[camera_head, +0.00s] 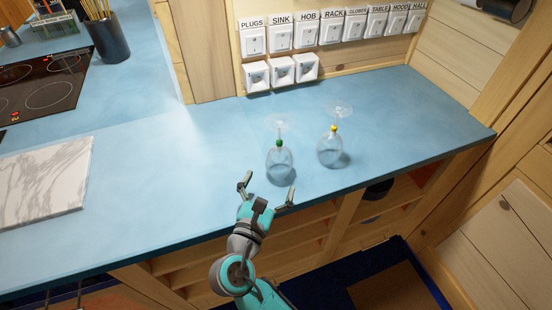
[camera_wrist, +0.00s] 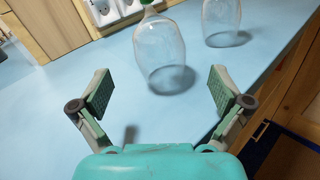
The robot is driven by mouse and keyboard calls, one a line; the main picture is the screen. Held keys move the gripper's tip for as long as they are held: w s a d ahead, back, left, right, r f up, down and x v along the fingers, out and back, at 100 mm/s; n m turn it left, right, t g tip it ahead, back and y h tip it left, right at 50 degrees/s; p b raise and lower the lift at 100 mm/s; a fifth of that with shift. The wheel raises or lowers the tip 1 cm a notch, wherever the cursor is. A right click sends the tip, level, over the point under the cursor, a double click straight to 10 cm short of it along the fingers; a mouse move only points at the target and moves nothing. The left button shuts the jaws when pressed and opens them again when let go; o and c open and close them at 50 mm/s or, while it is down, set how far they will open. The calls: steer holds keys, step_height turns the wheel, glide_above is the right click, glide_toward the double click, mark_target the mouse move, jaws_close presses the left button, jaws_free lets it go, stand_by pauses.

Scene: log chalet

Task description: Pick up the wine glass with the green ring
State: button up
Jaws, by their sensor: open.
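The wine glass with the green ring (camera_head: 279,160) stands upside down on the blue counter, its bowl down and its foot up. In the wrist view its clear bowl (camera_wrist: 160,55) is ahead of my gripper, between the lines of the two fingers, with the stem cut off at the top. My gripper (camera_head: 266,190) is open and empty, just in front of this glass and apart from it. In the wrist view the two fingers (camera_wrist: 162,92) are spread wide. A second upside-down glass, with a yellow ring (camera_head: 332,147), stands to the right; its bowl (camera_wrist: 221,20) shows at the wrist view's upper right.
The blue counter (camera_head: 130,165) is clear left of the glasses. Its front edge runs below my gripper, above open wooden shelves (camera_head: 290,245). A marble board (camera_head: 45,180), a hob (camera_head: 45,85) and a utensil pot (camera_head: 108,38) are at left. Labelled switches (camera_head: 330,30) line the back wall.

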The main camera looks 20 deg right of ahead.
mark_target(280, 160)
steer(key=shift+x, duration=4.25)
steer(key=shift+a+f, duration=0.1)
steer(key=c, duration=0.9)
